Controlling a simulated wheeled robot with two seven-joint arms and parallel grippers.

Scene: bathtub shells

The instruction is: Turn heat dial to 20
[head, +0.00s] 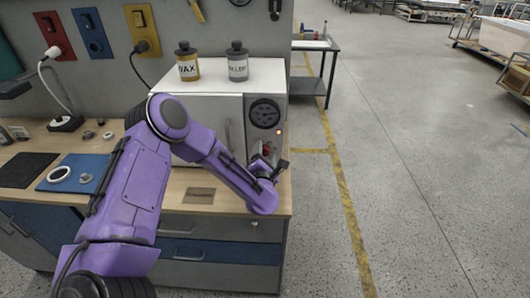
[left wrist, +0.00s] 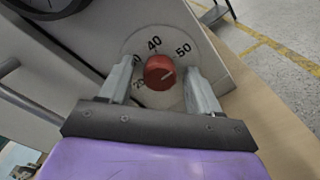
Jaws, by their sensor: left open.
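The heat dial is a red round knob (left wrist: 159,72) on a pale disc with printed numbers, on the front of a grey-white oven (head: 200,120). In the left wrist view 40 is above the knob, 50 at upper right and a partly hidden 20 at lower left. A light line on the knob points to the right, slightly up. My left gripper (left wrist: 158,68) is open, one finger on each side of the knob; contact cannot be told. In the head view it (head: 268,167) is in front of the oven's lower right panel, mostly hiding the dial.
A round black gauge (head: 265,113) sits above the dial, with a small lit lamp (head: 278,131) near it. Two jars, wax (head: 187,65) and filler (head: 237,65), stand on the oven. The wooden bench (head: 185,192) lies below; open floor is to the right.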

